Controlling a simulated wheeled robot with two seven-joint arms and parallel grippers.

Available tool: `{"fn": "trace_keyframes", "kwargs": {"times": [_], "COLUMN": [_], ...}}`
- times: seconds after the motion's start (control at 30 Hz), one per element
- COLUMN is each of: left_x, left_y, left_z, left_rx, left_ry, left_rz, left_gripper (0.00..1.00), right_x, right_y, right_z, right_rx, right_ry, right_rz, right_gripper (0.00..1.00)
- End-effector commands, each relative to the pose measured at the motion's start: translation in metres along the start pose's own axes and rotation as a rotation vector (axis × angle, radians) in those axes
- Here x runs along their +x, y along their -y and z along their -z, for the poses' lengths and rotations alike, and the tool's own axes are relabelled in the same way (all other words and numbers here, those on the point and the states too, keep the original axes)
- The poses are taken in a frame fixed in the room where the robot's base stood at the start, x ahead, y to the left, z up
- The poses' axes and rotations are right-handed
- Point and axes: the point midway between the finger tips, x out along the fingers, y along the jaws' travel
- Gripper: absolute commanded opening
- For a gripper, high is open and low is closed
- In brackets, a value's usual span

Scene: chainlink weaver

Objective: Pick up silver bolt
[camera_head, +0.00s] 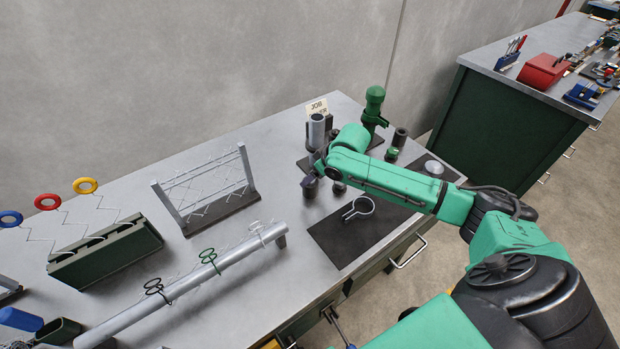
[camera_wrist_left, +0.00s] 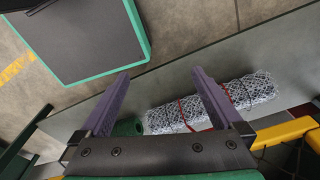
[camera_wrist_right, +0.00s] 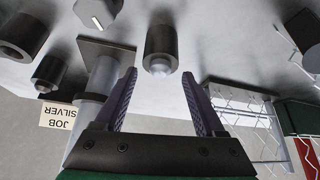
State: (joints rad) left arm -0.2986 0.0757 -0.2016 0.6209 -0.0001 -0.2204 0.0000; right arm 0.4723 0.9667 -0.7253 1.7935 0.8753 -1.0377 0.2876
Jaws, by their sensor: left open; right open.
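A dark cylinder with a rounded silver end (camera_wrist_right: 160,66) lies just ahead of my right gripper (camera_wrist_right: 159,73), between the lines of its fingertips. This silver end may be the silver bolt, but I cannot tell its full shape. The right gripper is open and nothing shows gripped. In the head view, the right arm reaches over the bench to small dark cylinders (camera_head: 310,187), and its fingers are hard to make out. A card reading JOB SILVER (camera_wrist_right: 58,116) stands near the gripper. My left gripper (camera_wrist_left: 161,73) is open and empty, away from these parts.
A grey post (camera_wrist_right: 103,70) stands beside the right gripper, with other dark cylinders (camera_wrist_right: 52,70) nearby. A wire mesh frame (camera_head: 245,170), a long silver pipe (camera_head: 190,284) and a ring clamp (camera_head: 358,207) are on the bench. Rolled mesh (camera_wrist_left: 215,104) lies below the left gripper.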

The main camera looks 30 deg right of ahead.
Motion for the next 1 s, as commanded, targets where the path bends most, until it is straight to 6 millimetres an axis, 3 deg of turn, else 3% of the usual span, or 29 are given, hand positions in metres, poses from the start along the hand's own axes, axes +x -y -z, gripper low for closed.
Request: {"fn": "trace_keyframes", "kwargs": {"times": [0.23,0.27,0.43,0.77,1.0], "left_x": [-0.001,-0.001,-0.001,0.000,0.006], "left_y": [0.002,0.002,0.003,0.004,0.004], "left_z": [0.001,0.001,0.000,-0.001,-0.002], "left_rx": [0.001,0.001,0.001,0.000,0.000], "left_ry": [-0.001,-0.001,-0.001,0.001,0.003], "left_rz": [0.002,0.003,0.004,0.005,0.005], "left_gripper": [1.00,1.00,1.00,1.00,1.00], "right_x": [0.007,0.007,0.007,0.005,-0.022], "right_y": [0.000,0.000,0.000,0.000,-0.001], "right_z": [0.000,0.000,0.000,0.001,0.017], "right_rx": [-0.002,-0.002,-0.001,-0.001,-0.003], "right_ry": [-0.001,-0.001,0.000,-0.002,-0.006], "right_rz": [0.000,0.000,0.000,0.000,-0.002], "right_gripper": [0.72,0.64,0.00,0.00,0.00]}}
